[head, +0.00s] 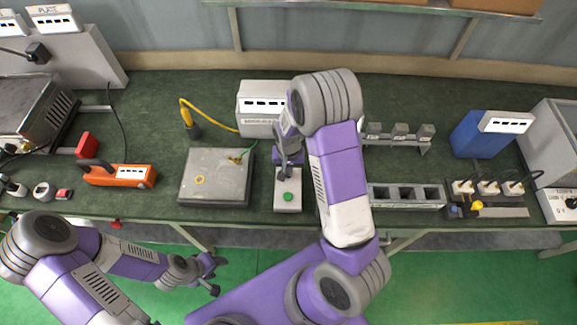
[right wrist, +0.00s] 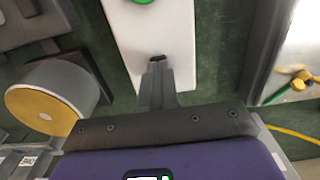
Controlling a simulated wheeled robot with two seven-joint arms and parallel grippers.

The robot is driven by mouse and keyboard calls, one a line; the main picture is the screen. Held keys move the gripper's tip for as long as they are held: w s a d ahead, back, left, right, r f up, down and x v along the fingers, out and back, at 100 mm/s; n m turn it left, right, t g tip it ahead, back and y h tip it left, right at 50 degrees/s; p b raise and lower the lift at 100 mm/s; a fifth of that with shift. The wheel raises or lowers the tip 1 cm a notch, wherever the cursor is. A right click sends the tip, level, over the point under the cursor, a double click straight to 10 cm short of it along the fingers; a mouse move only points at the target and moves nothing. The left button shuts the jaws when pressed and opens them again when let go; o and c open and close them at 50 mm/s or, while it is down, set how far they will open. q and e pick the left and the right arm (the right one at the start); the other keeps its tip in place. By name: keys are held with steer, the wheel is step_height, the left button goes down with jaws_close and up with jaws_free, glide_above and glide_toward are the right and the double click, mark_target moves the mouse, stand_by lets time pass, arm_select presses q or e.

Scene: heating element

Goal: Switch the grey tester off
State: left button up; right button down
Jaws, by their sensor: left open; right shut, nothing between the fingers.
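A light grey box with a display (head: 262,122), which looks like the grey tester, stands at the back of the bench. In front of it is a pale switch box (head: 288,202) with a green button (head: 288,196); the button also shows at the top edge of the right wrist view (right wrist: 142,1). My right gripper (head: 285,172) is shut and empty. It points down over the far part of the switch box, and its fingertips (right wrist: 157,62) hide what lies under them; I cannot tell whether they touch. My left gripper (head: 213,275) is open and empty, off the bench's front edge.
An orange tool (head: 135,177) lies further left. A slotted grey rack (head: 405,204) and a blue box (head: 474,138) stand to the right.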

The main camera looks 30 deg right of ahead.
step_height(320, 180, up, 4)
steer(key=p, duration=0.3)
step_height(320, 180, up, 10)
steer(key=p, duration=0.1)
stand_by(0.4)
steer(key=b, duration=1.5)
steer(key=shift+s+a+r, duration=0.1)
